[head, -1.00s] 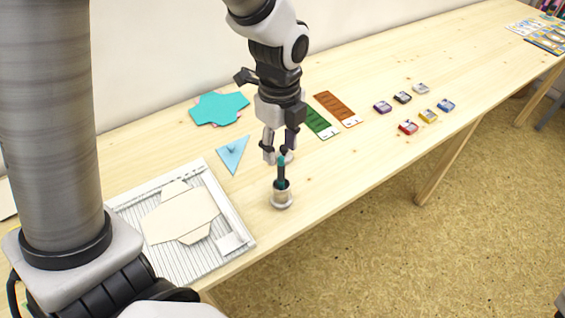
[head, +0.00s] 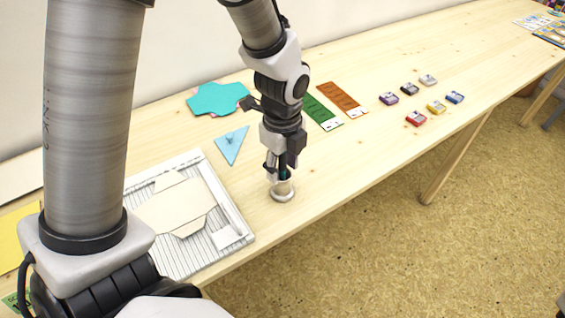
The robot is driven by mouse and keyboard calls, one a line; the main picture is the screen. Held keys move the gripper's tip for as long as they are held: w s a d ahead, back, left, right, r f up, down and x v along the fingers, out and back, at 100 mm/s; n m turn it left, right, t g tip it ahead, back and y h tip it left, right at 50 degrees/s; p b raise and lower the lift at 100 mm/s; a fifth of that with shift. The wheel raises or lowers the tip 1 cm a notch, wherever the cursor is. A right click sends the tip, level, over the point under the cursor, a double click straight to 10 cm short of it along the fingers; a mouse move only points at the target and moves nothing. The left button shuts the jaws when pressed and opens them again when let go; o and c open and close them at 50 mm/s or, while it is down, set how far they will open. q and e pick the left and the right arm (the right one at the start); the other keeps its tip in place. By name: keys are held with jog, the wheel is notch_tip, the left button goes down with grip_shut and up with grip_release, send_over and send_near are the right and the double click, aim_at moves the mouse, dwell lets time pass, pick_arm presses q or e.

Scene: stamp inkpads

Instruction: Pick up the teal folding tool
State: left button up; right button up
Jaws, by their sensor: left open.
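The teal folding tool (head: 283,173) stands upright in a small pale cup (head: 283,191) near the table's front edge. Only a bit of its teal and dark upper part shows between my fingers; the rest is hidden by the fingers and the cup. My left gripper (head: 281,178) points down over the cup, open, with its fingers on either side of the tool. I cannot tell whether a finger touches it. My right gripper is not in view.
A scoring board (head: 240,213) with a cream paper shape lies left of the cup. A blue triangle (head: 231,146), a teal paper shape (head: 217,99), green (head: 322,113) and brown (head: 341,98) strips lie behind. Several inkpads (head: 416,118) sit to the right. The table between is clear.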

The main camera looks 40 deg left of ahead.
pick_arm(q)
jog(key=shift+s, duration=0.1)
grip_shut()
jog(key=shift+r, duration=0.1)
